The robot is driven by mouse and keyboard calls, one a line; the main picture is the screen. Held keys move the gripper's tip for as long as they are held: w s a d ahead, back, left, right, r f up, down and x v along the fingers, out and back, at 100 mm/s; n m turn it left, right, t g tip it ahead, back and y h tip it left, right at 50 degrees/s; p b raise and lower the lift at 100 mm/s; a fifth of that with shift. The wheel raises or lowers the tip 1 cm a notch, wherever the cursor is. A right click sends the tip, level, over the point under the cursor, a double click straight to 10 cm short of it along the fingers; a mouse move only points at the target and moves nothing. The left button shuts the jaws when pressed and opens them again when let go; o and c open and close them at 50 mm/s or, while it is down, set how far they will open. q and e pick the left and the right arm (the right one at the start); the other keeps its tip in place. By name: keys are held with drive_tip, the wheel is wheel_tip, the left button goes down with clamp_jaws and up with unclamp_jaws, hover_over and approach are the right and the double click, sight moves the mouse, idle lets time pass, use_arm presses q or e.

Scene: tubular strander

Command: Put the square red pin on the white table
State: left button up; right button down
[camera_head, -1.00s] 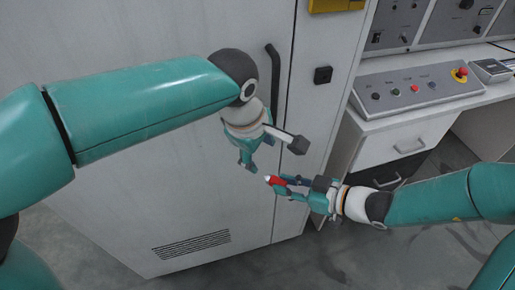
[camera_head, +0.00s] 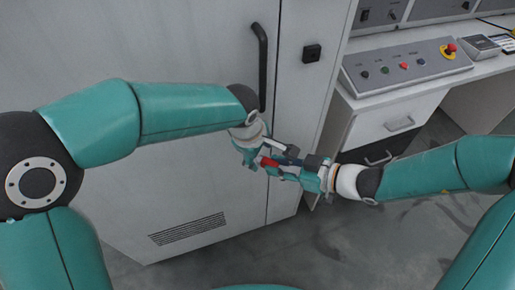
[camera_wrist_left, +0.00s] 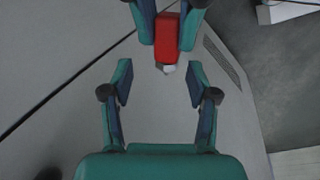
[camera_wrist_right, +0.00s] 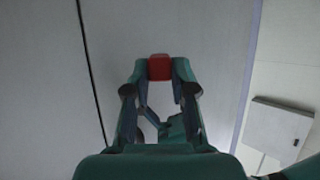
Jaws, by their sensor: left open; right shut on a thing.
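The red pin (camera_wrist_left: 167,33) has a square red body and a pale tip in the left wrist view. My right gripper (camera_wrist_right: 159,70) is shut on it, with a finger on each side, and the pin also shows red in the head view (camera_head: 268,162). My left gripper (camera_wrist_left: 160,85) is open, and the pin's tip points toward the gap between its fingers. In the head view the left gripper (camera_head: 258,160) is close beside the pin and partly overlaps it, so contact is hard to tell there. The white table is not clearly identifiable.
A tall grey cabinet (camera_head: 180,190) with a black handle (camera_head: 262,65) stands close behind both grippers. At the right is a pale desk with drawers (camera_head: 385,125) and a control panel (camera_head: 405,68) with buttons. Grey floor (camera_head: 350,235) is open in front.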

use_arm(q)
drive_tip(key=c, duration=1.1)
clamp_jaws()
use_arm(e)
drive_tip(key=c, duration=0.9)
unclamp_jaws()
